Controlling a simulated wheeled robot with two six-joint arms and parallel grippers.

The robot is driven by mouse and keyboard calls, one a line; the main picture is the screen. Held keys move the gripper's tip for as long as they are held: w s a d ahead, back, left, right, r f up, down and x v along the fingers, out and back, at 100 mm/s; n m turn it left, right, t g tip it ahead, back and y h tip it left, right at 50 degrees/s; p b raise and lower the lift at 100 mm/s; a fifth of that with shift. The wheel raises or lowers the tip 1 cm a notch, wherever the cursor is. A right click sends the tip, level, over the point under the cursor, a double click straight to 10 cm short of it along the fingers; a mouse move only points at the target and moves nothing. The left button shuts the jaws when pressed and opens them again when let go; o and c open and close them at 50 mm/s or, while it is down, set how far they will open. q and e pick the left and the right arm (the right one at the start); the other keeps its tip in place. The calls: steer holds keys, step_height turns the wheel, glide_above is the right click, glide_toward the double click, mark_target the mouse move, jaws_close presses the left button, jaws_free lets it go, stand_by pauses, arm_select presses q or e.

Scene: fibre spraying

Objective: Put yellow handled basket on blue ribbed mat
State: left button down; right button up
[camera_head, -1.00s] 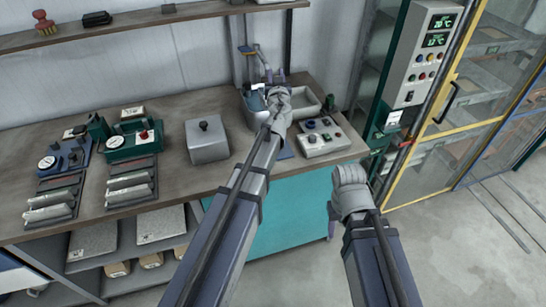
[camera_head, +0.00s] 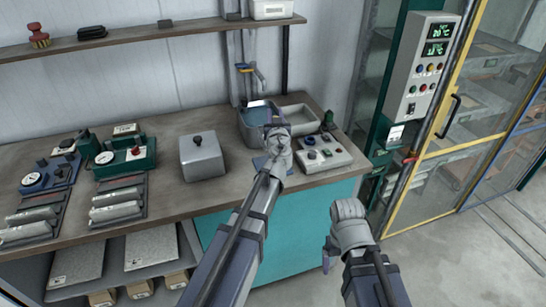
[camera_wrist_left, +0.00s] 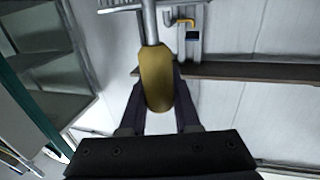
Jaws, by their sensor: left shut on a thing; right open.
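The basket's yellow handle (camera_wrist_left: 156,78) shows in the left wrist view, with a metal rod and part of a wire basket (camera_wrist_left: 150,7) at the top edge. My left gripper (camera_wrist_left: 157,105) is shut on this handle. In the head view my left gripper (camera_head: 277,125) is above the bench, in front of the sink; the basket is not clearly visible there. A blue patch, seemingly the blue ribbed mat (camera_head: 261,163), lies on the bench in front of the sink, mostly hidden by my left arm. My right gripper (camera_head: 329,254) is open and empty, low in front of the bench.
A control box (camera_head: 322,154) is right of the mat and a grey lidded box (camera_head: 202,157) is left. Gauge devices (camera_head: 125,153) fill the bench's left. A yellow-framed cabinet (camera_head: 435,130) stands at right.

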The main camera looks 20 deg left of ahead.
arm_select(q)
step_height(320, 180, down, 6)
steer(key=b, duration=0.5)
steer(key=shift+b, duration=0.3)
steer(key=shift+f, duration=0.1)
step_height(320, 180, down, 4)
steer(key=b, duration=0.3)
steer(key=shift+r+b, duration=0.2)
steer(key=shift+b, duration=0.15)
steer(key=shift+f, duration=0.15)
steer(key=c, duration=0.6)
jaws_free()
steer(key=shift+c, duration=0.2)
